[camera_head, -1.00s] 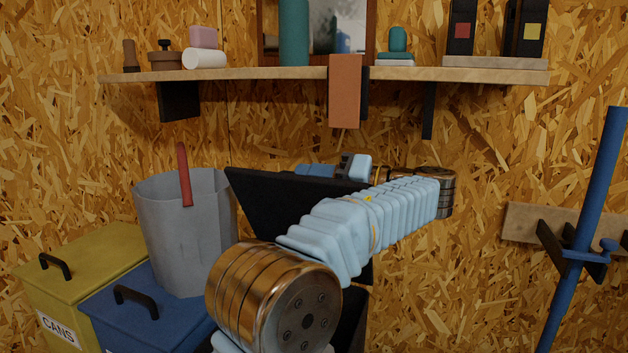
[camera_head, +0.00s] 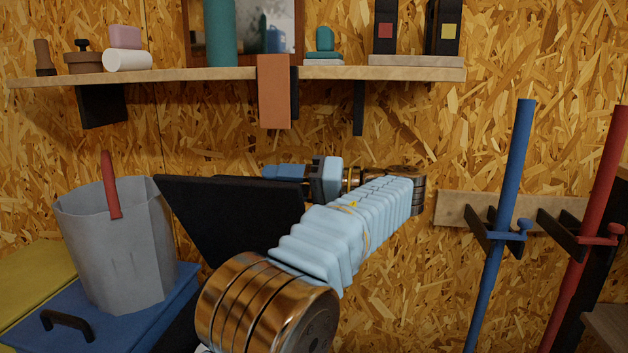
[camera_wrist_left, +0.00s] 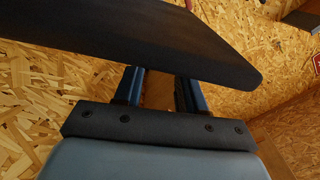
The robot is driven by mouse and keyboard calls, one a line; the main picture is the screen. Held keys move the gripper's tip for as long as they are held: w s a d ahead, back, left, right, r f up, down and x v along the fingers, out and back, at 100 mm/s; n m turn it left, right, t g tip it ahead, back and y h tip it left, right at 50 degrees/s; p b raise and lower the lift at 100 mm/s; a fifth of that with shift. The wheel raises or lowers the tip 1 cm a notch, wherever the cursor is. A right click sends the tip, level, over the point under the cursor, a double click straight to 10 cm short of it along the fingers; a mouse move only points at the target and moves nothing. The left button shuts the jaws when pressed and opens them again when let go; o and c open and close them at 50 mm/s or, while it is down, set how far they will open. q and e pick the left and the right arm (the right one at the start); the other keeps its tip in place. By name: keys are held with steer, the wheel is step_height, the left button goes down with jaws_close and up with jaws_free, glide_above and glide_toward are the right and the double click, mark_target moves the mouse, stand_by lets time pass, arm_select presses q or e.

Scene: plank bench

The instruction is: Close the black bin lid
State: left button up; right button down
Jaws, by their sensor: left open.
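The black bin lid (camera_head: 230,212) stands raised and tilted beside the grey bucket in the head view. The black bin's body is mostly hidden behind my arm. My left gripper (camera_head: 288,172) is at the lid's far upper edge, pointing left, with its tips partly hidden. In the left wrist view the lid (camera_wrist_left: 130,40) crosses in front of my left gripper (camera_wrist_left: 158,92), whose two blue fingers are spread apart with nothing seen between them. I cannot tell whether the fingers touch the lid. My right gripper is out of view.
A grey bucket (camera_head: 118,245) with a red handle stands on the blue bin (camera_head: 110,320), beside a yellow bin (camera_head: 35,285). A shelf (camera_head: 390,74) with a hanging orange cloth (camera_head: 274,92) is above. Blue (camera_head: 500,220) and red (camera_head: 590,225) clamps hang at right.

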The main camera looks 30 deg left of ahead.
arm_select(q)
steer(key=p+v, duration=0.1)
steer(key=v, duration=0.6)
steer(key=shift+d, duration=0.25)
steer(key=shift+w, duration=0.15)
